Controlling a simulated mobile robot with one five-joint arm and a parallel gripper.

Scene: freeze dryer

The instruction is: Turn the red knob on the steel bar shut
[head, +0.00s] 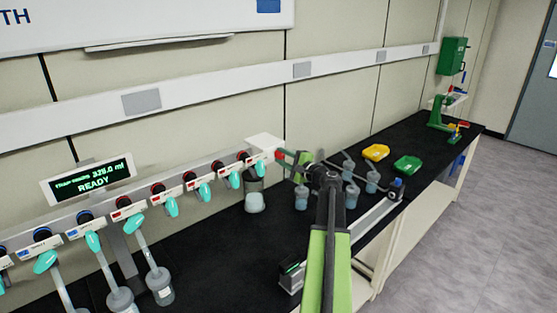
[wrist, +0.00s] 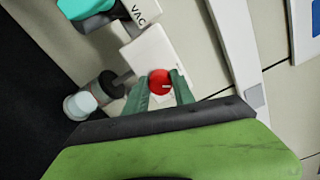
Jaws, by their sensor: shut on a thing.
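The red knob (wrist: 160,83) sits at the end of a white block (wrist: 157,50) and shows round between my two fingers in the wrist view. In the head view, the red knob (head: 279,155) shows as a small red patch beside the white end block (head: 264,142) of the steel bar (head: 130,184). My gripper (head: 287,156) reaches it from the right, and its green fingers are shut on the knob. In the wrist view, my gripper (wrist: 159,88) has one finger on each side of the knob. The knob's marking is too small to read.
Teal valves (head: 172,207) and hanging flasks (head: 158,283) line the bar to the left. A dark cylinder with a pale flask (head: 254,202) hangs below the end block.

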